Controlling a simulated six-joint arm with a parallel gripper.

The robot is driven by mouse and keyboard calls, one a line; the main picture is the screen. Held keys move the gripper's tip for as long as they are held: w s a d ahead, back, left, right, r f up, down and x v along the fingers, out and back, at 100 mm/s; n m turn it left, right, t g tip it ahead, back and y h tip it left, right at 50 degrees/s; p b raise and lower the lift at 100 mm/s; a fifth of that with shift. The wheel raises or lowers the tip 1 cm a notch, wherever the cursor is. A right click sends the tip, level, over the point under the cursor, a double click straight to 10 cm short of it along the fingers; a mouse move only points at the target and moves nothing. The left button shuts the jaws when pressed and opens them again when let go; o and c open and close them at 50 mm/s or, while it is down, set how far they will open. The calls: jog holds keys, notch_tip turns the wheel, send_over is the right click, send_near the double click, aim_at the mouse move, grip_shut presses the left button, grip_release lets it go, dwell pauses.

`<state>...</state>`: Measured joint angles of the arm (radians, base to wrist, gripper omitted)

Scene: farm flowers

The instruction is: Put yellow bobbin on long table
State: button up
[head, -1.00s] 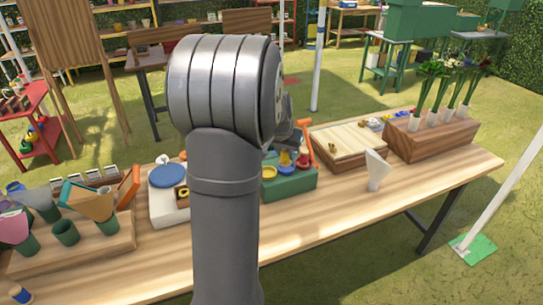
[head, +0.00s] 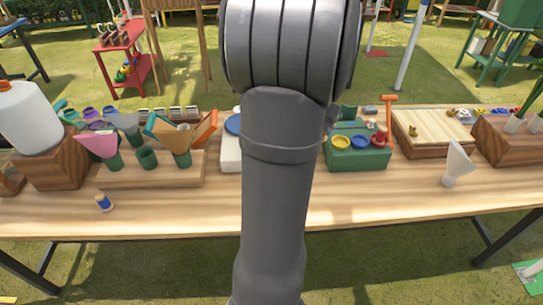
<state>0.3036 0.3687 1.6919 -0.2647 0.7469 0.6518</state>
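The long table (head: 400,202) is a light wooden table running across the whole head view. A green box (head: 358,160) stands on it right of my arm. A yellow round piece (head: 341,142), a blue round piece (head: 360,142) and a red bobbin-like piece (head: 379,136) show on the box. I cannot tell whether the yellow piece is a bobbin or a ring-shaped seat. A small spool with a blue body (head: 104,203) is on the table at the front left. My grey arm fills the middle of the view and hides my gripper, so anything it holds is hidden too.
A wooden block with green cups and paper cones (head: 147,158) and a white jug (head: 29,116) stand at left. A white cone (head: 458,163), a wooden tray (head: 432,132) and a flower block (head: 505,140) stand at right. The table's front strip is mostly clear.

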jog(key=s+a+f, duration=0.2)
jog(key=s+a, duration=0.1)
jog(key=a, duration=0.8)
jog(key=s+a+f, duration=0.2)
jog(key=s+a, duration=0.2)
jog(key=a, duration=0.8)
jog(key=s+a+f, duration=0.1)
jog(key=s+a, duration=0.3)
jog(key=a, duration=0.8)
jog(key=shift+f, duration=0.4)
send_near(178, 207)
jog(key=shift+w+d, duration=0.65)
jog(key=shift+d, duration=0.1)
jog(key=shift+a+f, duration=0.1)
jog(key=shift+f, duration=1.95)
jog(key=shift+f, duration=0.1)
jog(key=o, duration=1)
jog(key=shift+c, duration=0.2)
